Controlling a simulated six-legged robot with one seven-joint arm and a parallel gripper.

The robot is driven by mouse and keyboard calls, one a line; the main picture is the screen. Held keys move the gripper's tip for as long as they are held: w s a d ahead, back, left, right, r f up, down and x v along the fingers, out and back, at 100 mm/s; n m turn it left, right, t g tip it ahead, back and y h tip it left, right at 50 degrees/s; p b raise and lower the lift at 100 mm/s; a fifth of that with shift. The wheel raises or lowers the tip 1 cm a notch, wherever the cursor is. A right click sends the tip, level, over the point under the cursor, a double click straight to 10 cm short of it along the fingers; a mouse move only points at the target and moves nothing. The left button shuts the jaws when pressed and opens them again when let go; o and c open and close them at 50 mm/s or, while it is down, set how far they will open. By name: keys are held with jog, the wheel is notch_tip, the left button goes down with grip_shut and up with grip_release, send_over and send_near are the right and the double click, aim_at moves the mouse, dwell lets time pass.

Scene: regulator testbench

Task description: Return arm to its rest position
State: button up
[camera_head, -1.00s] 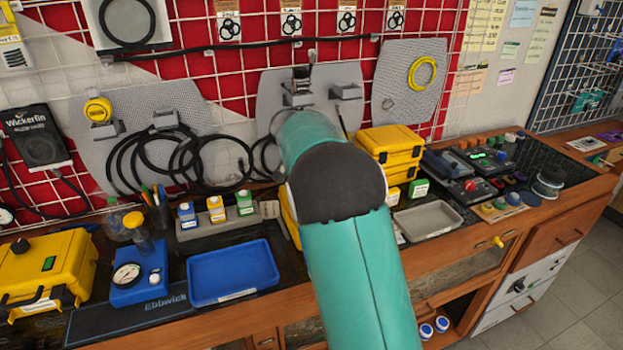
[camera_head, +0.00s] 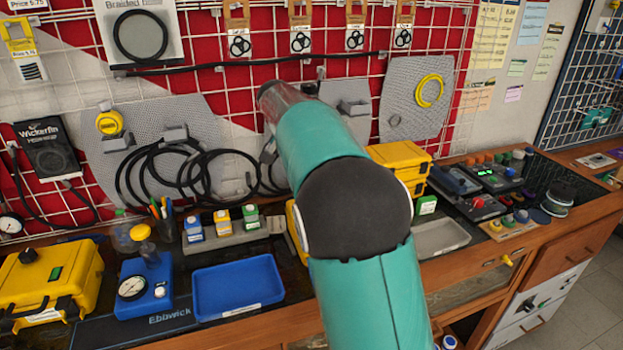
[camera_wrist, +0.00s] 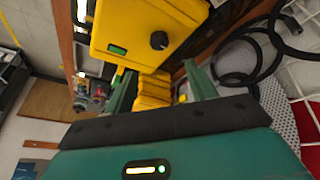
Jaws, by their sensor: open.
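My gripper (camera_wrist: 158,84) shows in the wrist view, with its two green fingers spread apart and nothing visibly held between them. A yellow case (camera_wrist: 150,35) with a dark knob and a small green display lies beyond the fingertips, and smaller yellow boxes (camera_wrist: 153,90) show through the gap. In the head view my teal arm rises from the bottom centre and bends up and left in front of the wall panel; the fingers cannot be made out there.
The bench holds a yellow case (camera_head: 50,277), a blue gauge unit (camera_head: 145,285), a blue tray (camera_head: 238,287), stacked yellow cases (camera_head: 400,160) and a grey tray (camera_head: 440,238). Black hoses (camera_head: 185,175) and a yellow coil (camera_head: 430,90) hang on the wall grid behind.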

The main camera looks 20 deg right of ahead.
jog(key=shift+s+a+r, duration=0.15)
jog(key=shift+a+r, duration=0.1)
jog(key=shift+r, duration=0.4)
jog(key=s+a+r+n+t+y, duration=0.25)
jog(key=s+n, duration=0.25)
jog(key=s, duration=1.4)
jog(key=s+a+f+n+y, duration=0.1)
jog(key=s+a+f+n, duration=0.1)
jog(key=s, duration=0.6)
jog(key=s+a+f+n+t, duration=0.1)
jog(key=s+a+f+n, duration=0.1)
jog(key=s, duration=0.7)
notch_tip(320, 180, down, 3)
jog(key=shift+a+r+y, duration=0.1)
jog(key=shift+a+y, duration=0.25)
jog(key=shift+a, duration=0.4)
jog(key=shift+s, duration=0.1)
